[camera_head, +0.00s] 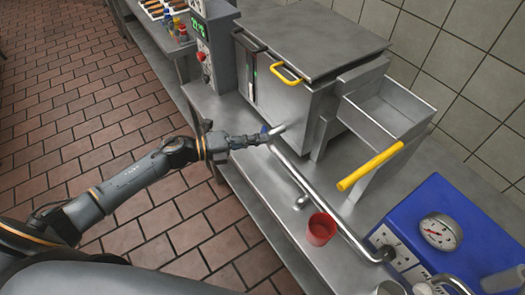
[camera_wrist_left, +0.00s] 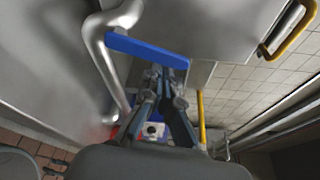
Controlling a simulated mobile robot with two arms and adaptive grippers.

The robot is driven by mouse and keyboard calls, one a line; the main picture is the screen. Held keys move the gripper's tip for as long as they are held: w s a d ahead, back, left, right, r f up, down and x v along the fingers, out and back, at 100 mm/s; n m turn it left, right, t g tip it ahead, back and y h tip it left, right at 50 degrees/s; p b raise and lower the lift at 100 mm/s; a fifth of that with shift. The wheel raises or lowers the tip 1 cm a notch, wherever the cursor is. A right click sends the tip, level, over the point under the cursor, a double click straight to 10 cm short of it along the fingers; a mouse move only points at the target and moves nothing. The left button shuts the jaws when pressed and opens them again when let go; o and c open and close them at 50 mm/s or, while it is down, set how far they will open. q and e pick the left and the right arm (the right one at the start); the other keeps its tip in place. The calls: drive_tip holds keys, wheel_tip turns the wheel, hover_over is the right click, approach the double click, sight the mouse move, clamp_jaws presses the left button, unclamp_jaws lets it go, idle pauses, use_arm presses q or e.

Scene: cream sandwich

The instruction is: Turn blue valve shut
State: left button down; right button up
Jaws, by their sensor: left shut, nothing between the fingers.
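The blue valve handle (camera_wrist_left: 145,49) is a flat blue bar beside a bent steel pipe in the left wrist view. In the head view only a small bit of it shows, as a blue spot (camera_head: 264,129) at the upper end of the pipe. My left gripper (camera_head: 258,139) reaches in from the left, right at the valve. Its fingers (camera_wrist_left: 165,75) are shut and empty, with the tips close to the bar's edge. I cannot tell whether they touch it. My right gripper is not in view.
A steel pipe (camera_head: 327,207) runs along the counter towards a blue unit with a gauge (camera_head: 441,231). A red cup (camera_head: 320,229) stands beside the pipe. A steel machine with a yellow handle (camera_head: 287,74) and a tray with a yellow bar (camera_head: 370,166) stand behind.

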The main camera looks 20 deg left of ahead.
use_arm(q)
drive_tip(key=shift+w+a+r+n+t+h+b, duration=0.2)
drive_tip(key=shift+w+a+n+b, duration=0.1)
drive_tip(key=shift+n, duration=0.45)
drive_tip(key=shift+w+a+r+n+t+h+b, duration=0.1)
drive_tip(key=shift+w+a+n+h+b, duration=0.15)
drive_tip(key=shift+n, duration=0.5)
drive_tip(key=shift+s, duration=0.1)
